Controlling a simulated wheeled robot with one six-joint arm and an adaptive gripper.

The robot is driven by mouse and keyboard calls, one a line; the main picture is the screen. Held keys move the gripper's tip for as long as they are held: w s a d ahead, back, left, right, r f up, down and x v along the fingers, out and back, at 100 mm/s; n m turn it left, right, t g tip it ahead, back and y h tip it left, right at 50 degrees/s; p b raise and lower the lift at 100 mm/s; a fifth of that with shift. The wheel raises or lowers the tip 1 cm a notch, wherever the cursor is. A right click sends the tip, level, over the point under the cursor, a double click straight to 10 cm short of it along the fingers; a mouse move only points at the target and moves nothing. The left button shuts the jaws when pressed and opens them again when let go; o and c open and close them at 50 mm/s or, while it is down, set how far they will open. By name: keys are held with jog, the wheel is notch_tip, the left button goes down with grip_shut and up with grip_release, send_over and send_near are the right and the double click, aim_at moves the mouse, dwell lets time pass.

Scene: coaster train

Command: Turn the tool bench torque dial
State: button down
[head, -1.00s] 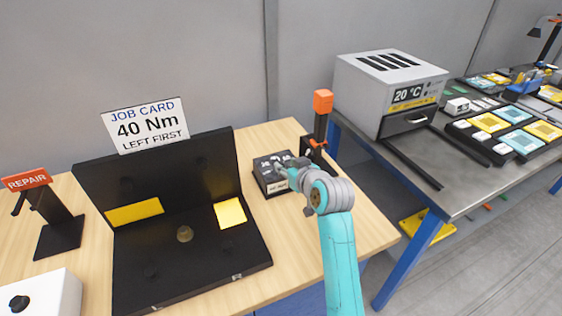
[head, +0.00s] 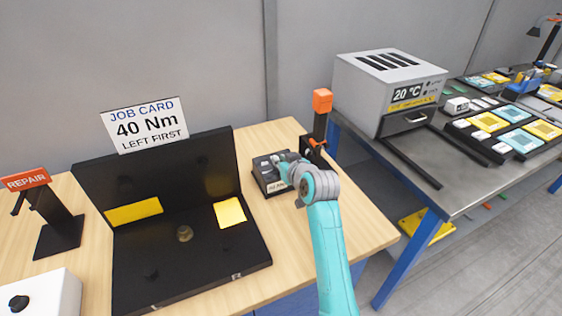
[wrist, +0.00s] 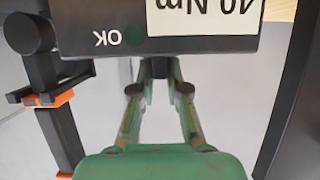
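The torque dial unit is a small black box (head: 268,184) on the wooden bench, right of the black fixture. Its pale label reads 40 Nm upside down in the wrist view (wrist: 205,14), beside the letters OK and a dark green spot. My gripper (head: 284,160) is at the top of the box, by its far right part. In the wrist view its two fingers (wrist: 160,72) run close together up to the box's edge, which hides their tips. The dial itself and any contact with it are hidden. The job card (head: 146,125) reads 40 Nm, left first.
An orange-topped black post (head: 321,118) stands close behind my gripper. The black fixture (head: 180,258) with yellow pads lies to the left. A repair stand (head: 58,235) and a white box with a black knob (head: 45,296) are farther left. A grey bench (head: 440,180) stands right.

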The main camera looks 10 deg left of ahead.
jog(key=shift+n+y, duration=0.3)
jog(key=shift+y, duration=0.1)
jog(key=n+g+y, duration=0.2)
jog(key=n, duration=0.1)
jog(key=n+g+y, duration=0.1)
jog(key=g, duration=0.1)
jog(key=shift+w+d+r, duration=0.1)
jog(key=shift+w+d, duration=0.15)
jog(key=shift+w, duration=0.05)
jog(key=n+g+y, duration=0.1)
jog(key=n+g, duration=0.2)
jog(key=n+g+y, duration=0.1)
jog(key=n+g, duration=0.1)
jog(key=g, duration=0.1)
jog(key=shift+w+n, duration=0.2)
jog(key=shift+n, duration=0.2)
jog(key=shift+g, duration=0.4)
jog(key=c, duration=1.2)
grip_release()
jog(key=shift+o, duration=0.2)
jog(key=v, duration=1.2)
jog(key=shift+f, duration=0.25)
jog(key=shift+o, duration=0.2)
jog(key=shift+d, duration=0.1)
